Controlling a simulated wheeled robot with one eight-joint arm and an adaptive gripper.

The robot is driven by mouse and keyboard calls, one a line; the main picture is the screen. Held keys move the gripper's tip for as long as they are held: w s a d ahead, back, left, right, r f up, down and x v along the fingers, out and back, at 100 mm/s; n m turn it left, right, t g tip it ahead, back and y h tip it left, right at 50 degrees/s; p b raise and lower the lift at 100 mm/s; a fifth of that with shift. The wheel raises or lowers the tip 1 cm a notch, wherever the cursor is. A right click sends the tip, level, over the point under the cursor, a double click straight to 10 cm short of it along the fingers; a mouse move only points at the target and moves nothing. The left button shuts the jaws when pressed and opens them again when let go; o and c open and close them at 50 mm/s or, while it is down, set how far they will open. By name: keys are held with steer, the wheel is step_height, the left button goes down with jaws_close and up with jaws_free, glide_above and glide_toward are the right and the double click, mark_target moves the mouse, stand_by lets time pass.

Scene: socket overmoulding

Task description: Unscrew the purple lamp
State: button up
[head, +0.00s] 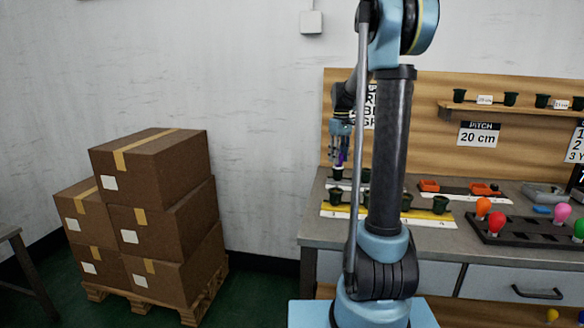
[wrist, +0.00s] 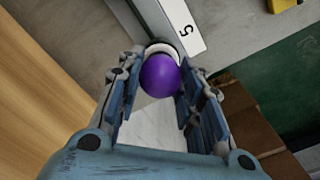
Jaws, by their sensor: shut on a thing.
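The purple lamp (wrist: 160,75) is a round bulb between the two fingers of my gripper (wrist: 155,92) in the wrist view. The gripper is shut on it. A pale ring and a dark rim show just beyond the bulb; the lamp's base and thread are hidden. In the head view my gripper (head: 340,155) points down at the left end of the bench, above a dark cup-like socket (head: 338,173). Only a small bit of purple (head: 339,158) shows between the fingers there. I cannot tell how far the lamp sits in the socket.
A white strip marked 5 (wrist: 182,30) lies beside the lamp. A yellow strip (head: 340,213) with several dark cups is in front on the bench. A dark tray (head: 510,235) with coloured lamps stands at right. Stacked boxes (head: 150,220) are on the left.

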stand_by(0.3)
steer(key=shift+n, duration=2.4)
steer(key=shift+n, duration=2.3)
